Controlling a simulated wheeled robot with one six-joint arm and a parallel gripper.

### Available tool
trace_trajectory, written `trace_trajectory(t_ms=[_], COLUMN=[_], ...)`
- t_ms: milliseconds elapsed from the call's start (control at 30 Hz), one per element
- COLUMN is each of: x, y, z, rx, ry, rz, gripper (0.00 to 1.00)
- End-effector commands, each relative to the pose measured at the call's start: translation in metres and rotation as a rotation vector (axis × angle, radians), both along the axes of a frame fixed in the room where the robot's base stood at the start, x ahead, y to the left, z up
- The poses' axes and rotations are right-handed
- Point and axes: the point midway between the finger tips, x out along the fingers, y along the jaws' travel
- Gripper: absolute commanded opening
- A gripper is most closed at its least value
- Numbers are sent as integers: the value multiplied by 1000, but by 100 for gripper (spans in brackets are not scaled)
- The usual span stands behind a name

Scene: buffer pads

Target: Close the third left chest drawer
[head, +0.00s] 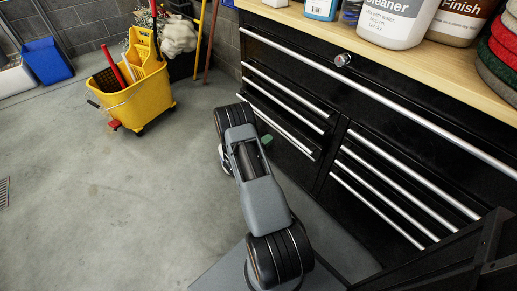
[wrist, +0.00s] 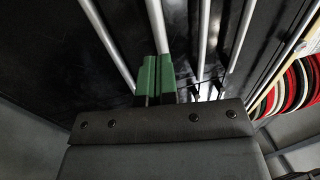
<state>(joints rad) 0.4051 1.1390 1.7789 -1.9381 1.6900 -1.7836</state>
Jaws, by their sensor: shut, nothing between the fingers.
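The black chest (head: 322,183) stands at the right under a wooden top, with two columns of drawers below one wide top drawer. The third left drawer is the lowest of the left column, with a long silver handle (head: 287,132). It seems to stand out a little from the drawers above it, but how far is hard to tell. My gripper (head: 266,141) has green fingertips and is beside this drawer's front. In the wrist view the fingers (wrist: 155,78) are together and empty, close to a silver handle bar (wrist: 157,25). Whether they touch it is unclear.
The right column's drawers (head: 385,190) look flush. Bottles (head: 394,22) and coloured pads (head: 500,60) sit on the wooden top (head: 400,60). A yellow mop bucket (head: 138,97) and a blue bin (head: 45,60) stand at the back left. The grey floor (head: 110,200) at left is clear.

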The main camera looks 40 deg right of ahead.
Motion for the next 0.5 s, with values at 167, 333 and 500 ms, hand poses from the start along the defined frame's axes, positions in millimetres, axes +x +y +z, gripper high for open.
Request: trace_trajectory(t_ms=[167,333,500], x=[-2,-3,-4], y=[-25,-39,-45], z=[4,7,9], rx=[-1,-1,0], ry=[-2,0,0], rz=[-3,-2,0], gripper=[0,0,0])
